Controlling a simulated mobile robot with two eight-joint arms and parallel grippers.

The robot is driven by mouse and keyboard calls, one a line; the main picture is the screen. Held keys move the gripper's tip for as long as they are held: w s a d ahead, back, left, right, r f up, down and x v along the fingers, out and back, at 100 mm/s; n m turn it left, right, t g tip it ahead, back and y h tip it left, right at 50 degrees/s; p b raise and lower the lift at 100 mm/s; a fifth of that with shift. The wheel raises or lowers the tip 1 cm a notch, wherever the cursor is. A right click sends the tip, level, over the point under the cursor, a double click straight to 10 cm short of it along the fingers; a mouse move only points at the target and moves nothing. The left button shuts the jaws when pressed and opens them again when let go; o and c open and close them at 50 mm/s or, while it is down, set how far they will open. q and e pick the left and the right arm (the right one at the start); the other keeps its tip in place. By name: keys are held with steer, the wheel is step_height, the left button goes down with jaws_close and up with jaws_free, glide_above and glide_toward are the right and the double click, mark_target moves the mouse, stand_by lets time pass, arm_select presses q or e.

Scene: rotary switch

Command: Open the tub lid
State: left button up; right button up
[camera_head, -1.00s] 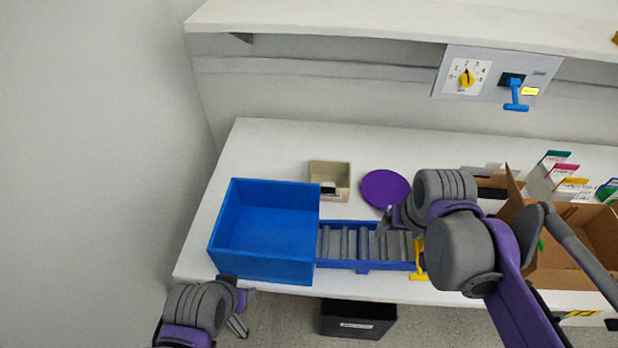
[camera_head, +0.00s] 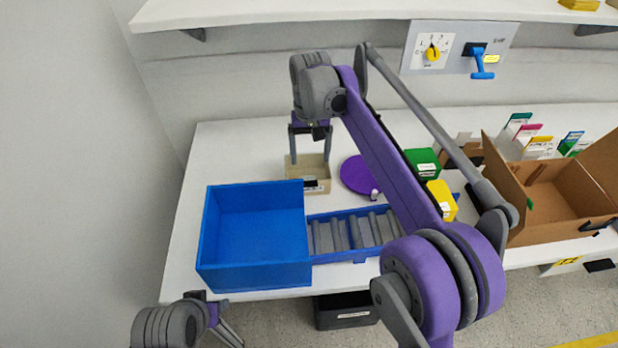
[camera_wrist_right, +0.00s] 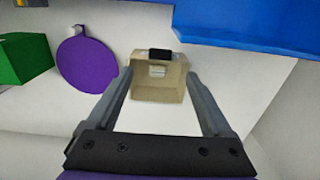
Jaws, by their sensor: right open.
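The small beige tub (camera_head: 313,172) stands on the table behind the blue bin. It carries a black piece and a pale label on its near side, and it also shows in the right wrist view (camera_wrist_right: 143,88). I cannot tell how its lid sits. My right gripper (camera_head: 310,158) points down at the tub with its fingers apart. In the right wrist view the empty gap between the fingertips (camera_wrist_right: 158,76) frames the tub. I cannot tell whether they touch it. My left gripper (camera_head: 225,326) hangs at the bottom left, in front of the table, its jaws unclear.
The large blue bin (camera_head: 210,235) and a roller tray (camera_head: 350,233) stand in front of the tub. A purple disc (camera_head: 357,175) lies right of it. Green (camera_head: 423,163) and yellow boxes (camera_head: 441,202) and an open cardboard box (camera_head: 515,205) are farther right. The table is clear left of the tub.

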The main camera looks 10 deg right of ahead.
mark_target(310, 183)
step_height(310, 183, down, 9)
steer(key=shift+b, duration=0.35)
jaws_close()
stand_by(0.3)
